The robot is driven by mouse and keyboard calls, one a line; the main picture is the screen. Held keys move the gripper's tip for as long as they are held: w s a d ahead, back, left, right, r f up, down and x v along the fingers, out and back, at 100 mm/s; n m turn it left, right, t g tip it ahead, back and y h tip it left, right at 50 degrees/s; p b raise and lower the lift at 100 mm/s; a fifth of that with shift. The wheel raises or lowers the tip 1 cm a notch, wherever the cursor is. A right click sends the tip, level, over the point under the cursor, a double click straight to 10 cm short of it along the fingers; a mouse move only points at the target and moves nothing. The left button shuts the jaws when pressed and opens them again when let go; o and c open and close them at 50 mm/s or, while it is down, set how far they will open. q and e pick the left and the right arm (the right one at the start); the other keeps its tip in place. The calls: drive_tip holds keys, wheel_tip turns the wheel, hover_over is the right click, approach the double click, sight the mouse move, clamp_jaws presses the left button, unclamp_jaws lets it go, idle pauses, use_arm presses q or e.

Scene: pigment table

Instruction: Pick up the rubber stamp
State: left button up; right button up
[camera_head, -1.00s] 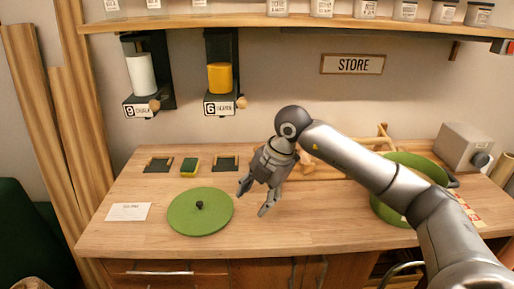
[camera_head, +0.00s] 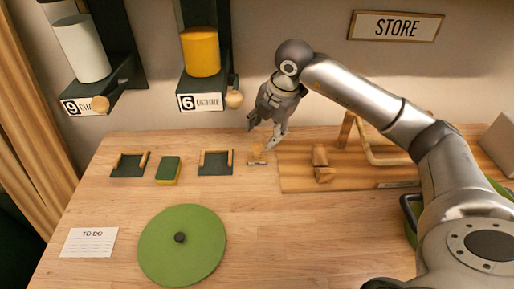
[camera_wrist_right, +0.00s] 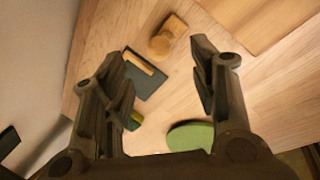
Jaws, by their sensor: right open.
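The rubber stamp (camera_head: 257,155), a small wooden block with a rounded handle, sits on the table between a dark tray and the wooden board. My right gripper (camera_head: 262,136) is open and points down just above it, with one fingertip overlapping the stamp's edge in the head view. In the right wrist view the stamp (camera_wrist_right: 166,38) shows whole, ahead of the two spread fingers (camera_wrist_right: 157,50), with nothing held between them. I cannot tell whether a finger touches it. My left gripper is not in view.
Left of the stamp are a dark tray (camera_head: 215,163), a green-yellow sponge (camera_head: 168,170) and another tray (camera_head: 129,165). A wooden board (camera_head: 300,180) with wooden pieces lies right. A green disc (camera_head: 182,246) and a card (camera_head: 89,242) lie nearer. Pigment dispensers (camera_head: 201,52) hang above.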

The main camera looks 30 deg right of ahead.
sight(259, 144)
drive_tip(key=shift+s+x, duration=0.2)
drive_tip(key=shift+x, duration=0.9)
drive_tip(key=shift+w+a+f, duration=0.15)
drive_tip(key=shift+f, duration=0.25)
drive_tip(key=p+x, duration=0.2)
drive_tip(key=x, duration=0.3)
drive_tip(key=shift+w, duration=0.1)
drive_tip(key=shift+a+f, duration=0.1)
drive_tip(key=shift+f, duration=0.1)
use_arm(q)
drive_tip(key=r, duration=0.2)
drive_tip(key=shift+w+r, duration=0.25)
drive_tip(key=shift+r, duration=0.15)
use_arm(e)
drive_tip(key=shift+w, duration=0.1)
drive_tip(key=shift+c, duration=0.8)
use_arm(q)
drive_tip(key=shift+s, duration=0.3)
use_arm(e)
drive_tip(key=c, duration=1)
